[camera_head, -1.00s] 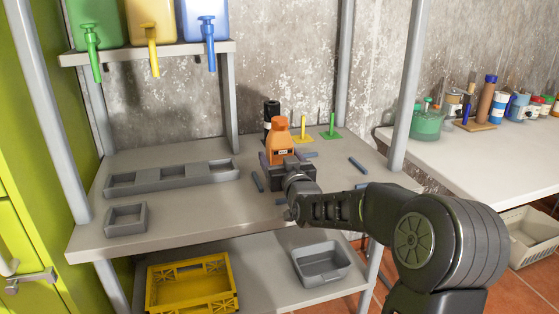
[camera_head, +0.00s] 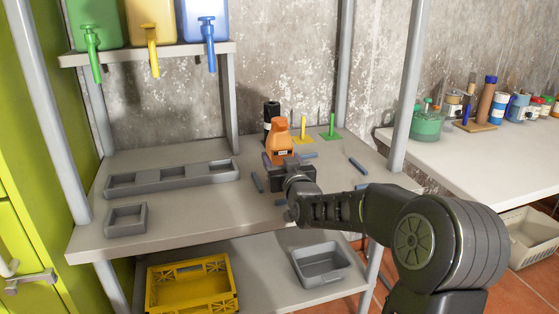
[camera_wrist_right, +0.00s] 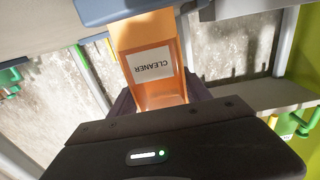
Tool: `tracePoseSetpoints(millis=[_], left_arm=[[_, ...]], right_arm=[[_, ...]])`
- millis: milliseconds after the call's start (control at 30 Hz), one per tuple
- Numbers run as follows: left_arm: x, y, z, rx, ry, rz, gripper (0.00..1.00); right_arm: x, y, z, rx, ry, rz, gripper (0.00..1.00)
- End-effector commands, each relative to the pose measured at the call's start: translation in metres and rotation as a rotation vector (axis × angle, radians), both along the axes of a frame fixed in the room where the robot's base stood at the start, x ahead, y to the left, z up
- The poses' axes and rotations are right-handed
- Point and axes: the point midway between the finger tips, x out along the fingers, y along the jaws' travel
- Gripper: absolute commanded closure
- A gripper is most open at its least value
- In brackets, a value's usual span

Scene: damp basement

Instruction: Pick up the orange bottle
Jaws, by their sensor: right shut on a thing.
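The orange bottle (camera_head: 279,144) is upright over the back of the grey table, in front of a black bottle (camera_head: 271,113). Its base is hidden behind my right gripper (camera_head: 281,160), so I cannot tell whether it touches the table. In the right wrist view the bottle (camera_wrist_right: 158,94) shows a white CLEANER label and sits between the fingers of my right gripper (camera_wrist_right: 160,100), which is shut on it. My left gripper is not in view.
Several blue-grey sticks (camera_head: 257,182) lie around the gripper. A yellow peg stand (camera_head: 303,137) and a green one (camera_head: 331,134) stand behind right. A grey three-part tray (camera_head: 172,178) and small box (camera_head: 126,219) are left.

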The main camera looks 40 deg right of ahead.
Motion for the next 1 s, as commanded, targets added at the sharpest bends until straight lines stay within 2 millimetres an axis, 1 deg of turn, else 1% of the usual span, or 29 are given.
tracePoseSetpoints(millis=[167,267,367,500,633,767,1000], left_arm=[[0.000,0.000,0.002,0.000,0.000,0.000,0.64],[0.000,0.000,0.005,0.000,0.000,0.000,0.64],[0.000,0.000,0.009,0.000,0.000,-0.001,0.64],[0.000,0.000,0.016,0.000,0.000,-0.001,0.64],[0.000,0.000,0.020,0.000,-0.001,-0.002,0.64],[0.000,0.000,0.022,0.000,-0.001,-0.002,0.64],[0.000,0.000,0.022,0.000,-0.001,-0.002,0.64]], right_arm=[[0.000,0.000,0.009,-0.001,-0.003,0.000,0.98],[0.000,0.000,0.022,-0.002,-0.006,-0.001,0.98],[0.000,0.000,0.040,-0.002,-0.006,0.000,0.98],[0.000,0.000,0.069,-0.001,-0.006,0.000,0.98],[0.000,0.000,0.090,-0.001,-0.006,0.000,0.98],[0.000,0.000,0.100,-0.001,-0.004,-0.001,0.98],[0.000,0.000,0.101,-0.001,-0.002,0.000,0.98]])
